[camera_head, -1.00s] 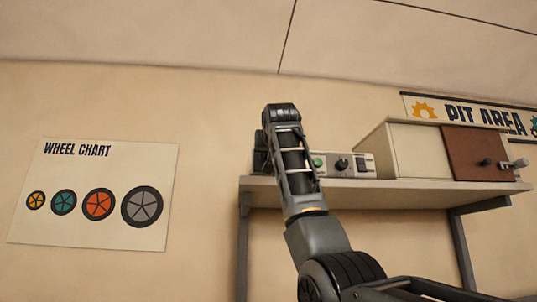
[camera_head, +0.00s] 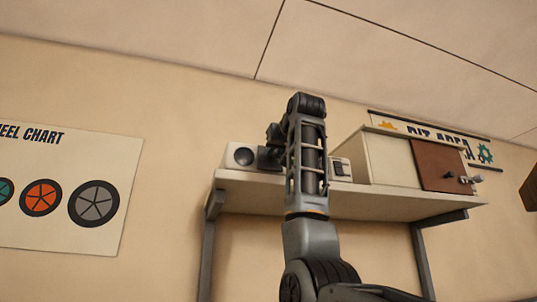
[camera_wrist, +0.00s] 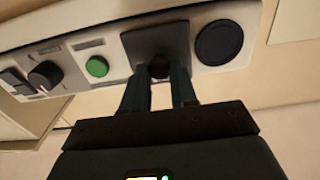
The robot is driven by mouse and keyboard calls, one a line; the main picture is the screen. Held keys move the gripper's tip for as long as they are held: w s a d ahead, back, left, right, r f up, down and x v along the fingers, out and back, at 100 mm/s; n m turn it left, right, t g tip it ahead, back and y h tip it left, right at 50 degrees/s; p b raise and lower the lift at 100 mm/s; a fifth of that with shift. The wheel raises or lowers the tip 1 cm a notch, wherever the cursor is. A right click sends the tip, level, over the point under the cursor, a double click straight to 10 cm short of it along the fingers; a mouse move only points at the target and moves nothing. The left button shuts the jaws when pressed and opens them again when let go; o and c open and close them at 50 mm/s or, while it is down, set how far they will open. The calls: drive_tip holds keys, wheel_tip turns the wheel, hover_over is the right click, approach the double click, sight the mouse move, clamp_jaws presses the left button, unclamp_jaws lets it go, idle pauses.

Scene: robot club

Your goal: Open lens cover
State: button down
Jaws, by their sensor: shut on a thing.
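The lens cover (camera_wrist: 155,42) is a dark square plate on the front of a pale control panel (camera_wrist: 115,22). In the wrist view it stands beside a round dark lens (camera_wrist: 219,42), which shows as a full disc. My gripper (camera_wrist: 160,74) is shut on the small dark knob (camera_wrist: 160,68) of the cover. In the head view the lens (camera_head: 243,155) shows at the panel's left end, and my gripper (camera_head: 272,145) is just right of it, partly hidden by my arm.
The wrist view also shows a green button (camera_wrist: 97,66), a rotary dial (camera_wrist: 45,75) and a dark switch (camera_wrist: 15,80). The panel rests on a wall shelf (camera_head: 375,202) beside a cream box with a brown door (camera_head: 438,166). A wheel chart (camera_head: 70,190) hangs at left.

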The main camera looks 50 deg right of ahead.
drive_tip(key=c, duration=0.9)
unclamp_jaws()
drive_tip(key=b+v, duration=0.2)
drive_tip(key=v, duration=0.5)
drive_tip(key=shift+s+a, duration=0.25)
drive_tip(key=shift+s, duration=0.05)
